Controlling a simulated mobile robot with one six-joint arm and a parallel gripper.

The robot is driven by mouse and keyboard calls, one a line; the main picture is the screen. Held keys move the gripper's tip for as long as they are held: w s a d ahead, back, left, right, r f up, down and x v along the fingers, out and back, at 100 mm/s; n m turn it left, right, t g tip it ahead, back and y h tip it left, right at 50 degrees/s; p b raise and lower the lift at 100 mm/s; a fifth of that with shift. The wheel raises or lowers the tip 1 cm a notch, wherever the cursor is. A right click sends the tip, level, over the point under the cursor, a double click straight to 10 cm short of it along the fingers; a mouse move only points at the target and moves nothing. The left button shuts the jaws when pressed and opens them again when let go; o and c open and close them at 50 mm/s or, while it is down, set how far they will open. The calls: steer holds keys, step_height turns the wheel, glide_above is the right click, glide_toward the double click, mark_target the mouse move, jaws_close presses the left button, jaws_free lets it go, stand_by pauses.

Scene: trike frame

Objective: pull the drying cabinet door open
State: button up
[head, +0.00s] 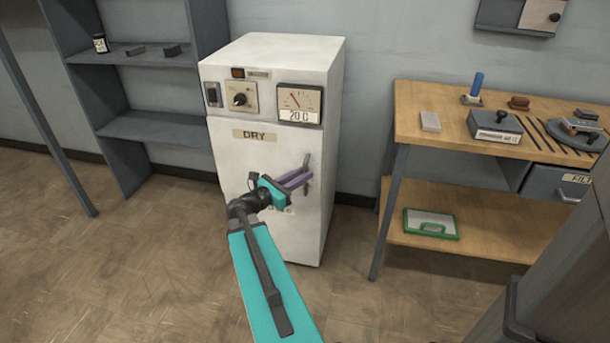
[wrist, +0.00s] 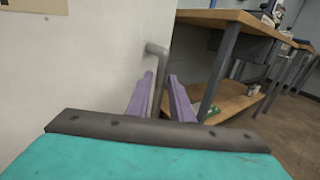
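The drying cabinet (head: 325,100) is a white upright box with a dial, a gauge and a DRY label. Its door (head: 235,165) looks shut, flush with the body. A dark upright bar handle (head: 306,162) sits near the door's right edge; it also shows in the wrist view (wrist: 156,50). My gripper (head: 298,179) has purple fingers and reaches the handle from the front. In the wrist view my gripper (wrist: 160,95) has one finger on each side of the bar, with a small gap at the right finger. The fingers hide part of the handle.
A wooden workbench (head: 440,110) with a lower shelf stands to the right, apart from the cabinet. Dark shelving (head: 150,125) stands to the left. The floor (head: 150,270) in front of the cabinet is clear apart from my arm.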

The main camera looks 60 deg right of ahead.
steer(key=shift+x, duration=1)
jaws_close()
steer(key=shift+s+a, duration=0.15)
